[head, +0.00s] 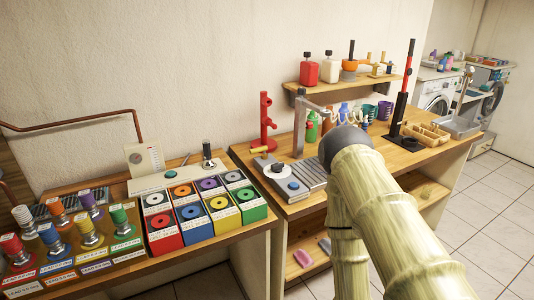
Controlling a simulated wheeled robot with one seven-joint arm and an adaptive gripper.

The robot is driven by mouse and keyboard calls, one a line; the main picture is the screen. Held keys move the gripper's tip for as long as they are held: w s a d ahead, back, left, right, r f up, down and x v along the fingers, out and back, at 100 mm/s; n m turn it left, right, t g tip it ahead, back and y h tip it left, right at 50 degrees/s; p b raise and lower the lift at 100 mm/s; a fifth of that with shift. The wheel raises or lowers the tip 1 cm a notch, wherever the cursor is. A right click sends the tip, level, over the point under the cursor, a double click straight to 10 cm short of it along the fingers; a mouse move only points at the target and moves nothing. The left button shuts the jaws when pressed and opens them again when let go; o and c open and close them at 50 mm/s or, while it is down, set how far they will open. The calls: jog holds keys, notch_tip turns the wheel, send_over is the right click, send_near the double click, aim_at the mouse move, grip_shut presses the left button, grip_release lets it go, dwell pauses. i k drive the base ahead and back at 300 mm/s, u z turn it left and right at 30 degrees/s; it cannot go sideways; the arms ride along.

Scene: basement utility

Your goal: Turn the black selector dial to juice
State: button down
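A round white disc with a small black knob (277,168) stands on the near left part of the right workbench and looks like the selector dial. It is too small for me to read any marks or tell where the knob points. A blue button (293,185) sits just in front of it, beside a grey ribbed tray (312,175). My pale, bamboo-patterned arm rises from the lower right to a dark round joint to the right of the dial. My gripper is not in view. Nothing of mine is seen touching the dial.
A grey post with a side arm (299,125) and a red stand (267,120) rise behind the dial. A black and red upright tool (402,90) stands farther right. Coloured boxes (252,206) fill the left bench. Tiled floor (490,225) is clear at right.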

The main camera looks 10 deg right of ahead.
aim_at(276, 168)
jog(key=z, duration=1.65)
jog(key=i, duration=1.1)
jog(key=u, duration=2.25)
